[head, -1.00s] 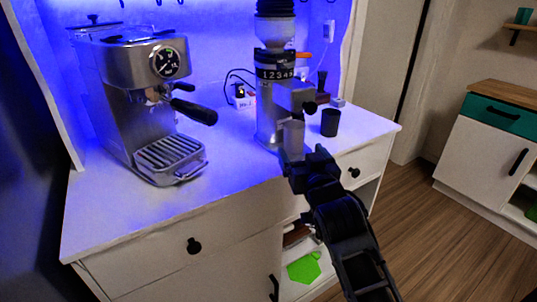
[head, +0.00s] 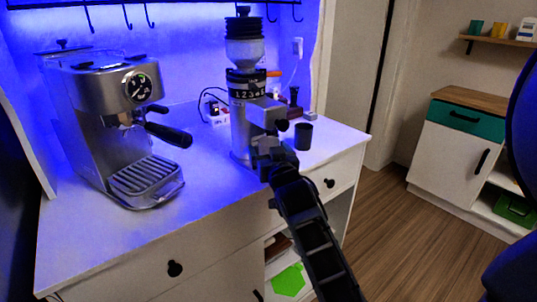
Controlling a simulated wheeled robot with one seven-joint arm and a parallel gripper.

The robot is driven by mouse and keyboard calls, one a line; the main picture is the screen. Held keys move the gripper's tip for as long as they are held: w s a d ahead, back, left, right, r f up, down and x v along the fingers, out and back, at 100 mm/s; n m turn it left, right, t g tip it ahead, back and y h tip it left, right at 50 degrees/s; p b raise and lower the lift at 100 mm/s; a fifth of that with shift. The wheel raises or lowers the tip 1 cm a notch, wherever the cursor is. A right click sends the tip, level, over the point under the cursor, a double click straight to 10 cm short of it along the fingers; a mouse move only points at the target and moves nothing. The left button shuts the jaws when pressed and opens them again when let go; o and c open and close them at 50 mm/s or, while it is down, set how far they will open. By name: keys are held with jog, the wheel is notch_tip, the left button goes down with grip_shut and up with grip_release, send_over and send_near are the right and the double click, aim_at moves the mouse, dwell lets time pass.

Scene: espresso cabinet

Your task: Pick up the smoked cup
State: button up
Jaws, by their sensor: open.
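A small dark cup, which looks like the smoked cup (head: 303,136), stands upright on the white cabinet top, just right of the coffee grinder (head: 240,125). My gripper (head: 268,154) is in front of the grinder's lower part, left of the dark cup and apart from it in the picture. Its jaws are open, and I see nothing held between them. The gripper hides part of the grinder's base and whatever stands directly behind it.
A steel espresso machine (head: 118,125) with a black-handled portafilter (head: 168,134) stands on the left of the cabinet top (head: 215,185). A dark tamper-like item (head: 294,103) stands behind the cup. Bare counter lies right of the cup, up to the edge.

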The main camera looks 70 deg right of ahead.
jog(key=c, duration=1)
jog(key=shift+c, duration=0.3)
jog(key=shift+r, duration=0.15)
